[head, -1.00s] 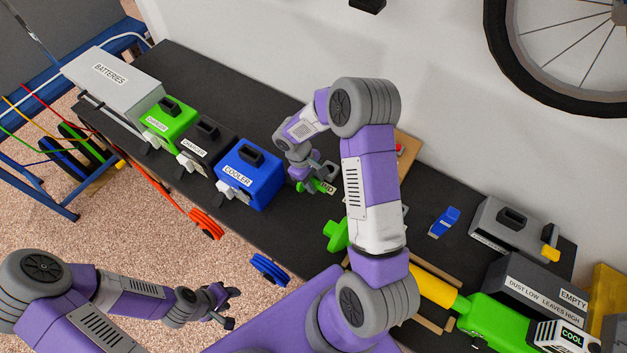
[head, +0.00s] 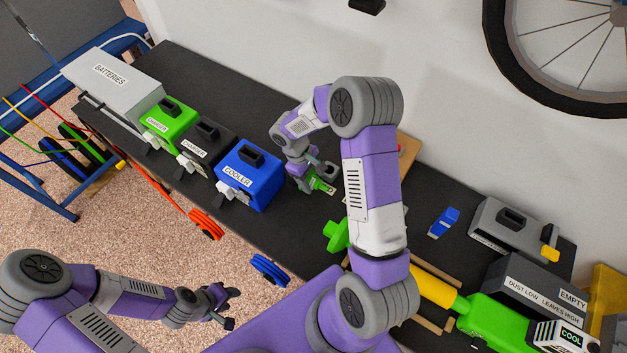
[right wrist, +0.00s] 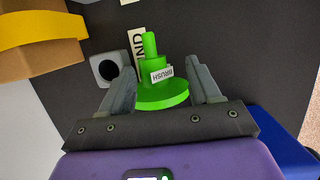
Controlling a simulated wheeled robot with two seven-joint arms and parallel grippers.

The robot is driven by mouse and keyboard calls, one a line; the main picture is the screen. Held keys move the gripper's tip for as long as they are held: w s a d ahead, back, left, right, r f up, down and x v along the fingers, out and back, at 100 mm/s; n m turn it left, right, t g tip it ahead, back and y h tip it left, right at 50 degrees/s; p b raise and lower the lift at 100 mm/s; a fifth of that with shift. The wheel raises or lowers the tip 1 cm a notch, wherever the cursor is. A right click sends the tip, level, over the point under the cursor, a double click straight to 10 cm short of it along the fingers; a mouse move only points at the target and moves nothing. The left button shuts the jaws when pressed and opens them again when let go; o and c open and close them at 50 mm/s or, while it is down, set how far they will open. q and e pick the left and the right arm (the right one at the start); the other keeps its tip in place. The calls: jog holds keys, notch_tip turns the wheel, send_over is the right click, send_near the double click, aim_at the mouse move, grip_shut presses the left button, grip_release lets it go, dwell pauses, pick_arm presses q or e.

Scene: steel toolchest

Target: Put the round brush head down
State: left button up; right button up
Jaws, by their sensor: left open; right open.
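In the head view my right gripper (head: 312,176) is low over the bench. A white label (right wrist: 139,48), partly hidden, lies beyond the stem. My left gripper (head: 227,302) is open and empty over the floor.
A grey block with a dark round opening (right wrist: 106,69) stands close left of the brush head in the right wrist view. The blue cooler (head: 250,174) is left of my right gripper in the head view. A green part (head: 336,236) lies nearer, partly behind my arm.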

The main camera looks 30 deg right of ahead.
jog(key=v, duration=1)
jog(key=shift+r+p, duration=0.1)
jog(key=shift+p, duration=0.2)
